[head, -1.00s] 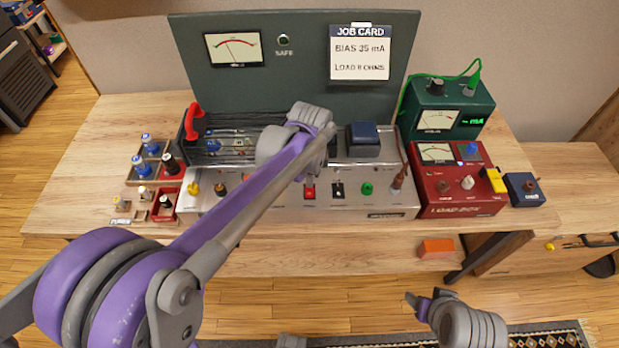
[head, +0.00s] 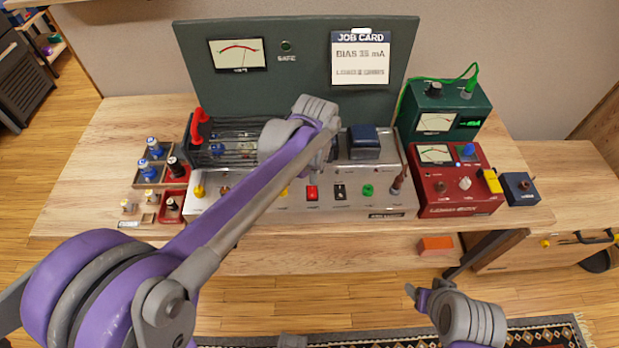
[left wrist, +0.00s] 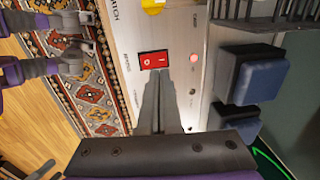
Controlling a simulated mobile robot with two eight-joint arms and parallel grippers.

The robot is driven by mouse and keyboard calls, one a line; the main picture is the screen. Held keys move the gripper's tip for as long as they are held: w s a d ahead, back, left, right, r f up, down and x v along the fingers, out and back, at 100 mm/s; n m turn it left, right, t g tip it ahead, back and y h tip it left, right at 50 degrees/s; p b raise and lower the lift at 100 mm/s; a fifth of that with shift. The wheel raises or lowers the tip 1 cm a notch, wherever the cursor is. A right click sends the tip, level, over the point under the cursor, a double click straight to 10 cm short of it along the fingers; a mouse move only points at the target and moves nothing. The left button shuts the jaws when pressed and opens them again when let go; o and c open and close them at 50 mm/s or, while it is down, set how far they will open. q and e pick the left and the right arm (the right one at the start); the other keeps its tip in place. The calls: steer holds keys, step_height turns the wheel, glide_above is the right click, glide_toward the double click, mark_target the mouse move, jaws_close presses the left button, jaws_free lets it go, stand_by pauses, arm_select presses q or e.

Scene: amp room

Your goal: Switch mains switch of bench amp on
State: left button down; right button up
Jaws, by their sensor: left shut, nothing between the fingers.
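The bench amp (head: 390,203) is the long silver chassis on the workbench. Its red mains switch (head: 312,192) is on the front panel, right of a yellow knob. In the left wrist view the red rocker (left wrist: 154,60) bears O and I marks, beside the word MAINS. My left gripper (left wrist: 158,78) is shut and empty, its fingertips right at the rocker's edge; I cannot tell whether they touch. In the head view my left arm hides most of that gripper. My right gripper (head: 416,294) is low in front of the bench, away from the amp; its jaw opening is unclear.
A small pinkish lamp (left wrist: 193,57) is beside the rocker. A blue-topped transformer (head: 364,142) stands on the amp. Right of the amp are a red load box (head: 460,196) and a green meter (head: 450,105). Small parts trays (head: 150,178) stand left.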

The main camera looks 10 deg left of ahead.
mark_target(313, 189)
arm_select(q)
step_height(313, 189, up, 10)
steer(key=w, duration=0.1)
steer(key=shift+a, duration=0.25)
arm_select(e)
steer(key=shift+w+r, duration=0.15)
steer(key=shift+r, duration=0.25)
steer(key=shift+a, duration=0.1)
arm_select(q)
steer(key=s+a+f+n+t+p, duration=0.1)
steer(key=s+a+f+n, duration=0.1)
steer(key=s+n, duration=0.3)
steer(key=s+a+f+n+t+p, duration=0.1)
steer(key=s+a+f+n, duration=0.1)
steer(key=s+n, duration=0.3)
steer(key=s+a+f+n+t, duration=0.1)
steer(key=s+f+n, duration=0.3)
steer(key=s, duration=0.7)
steer(key=shift+a+f+n+t+p, duration=0.2)
steer(key=shift+a+n+t+p, duration=0.2)
steer(key=shift+t, duration=0.1)
arm_select(e)
steer(key=r, duration=0.1)
steer(key=w+r, duration=0.1)
steer(key=r, duration=0.1)
steer(key=shift+r, duration=0.2)
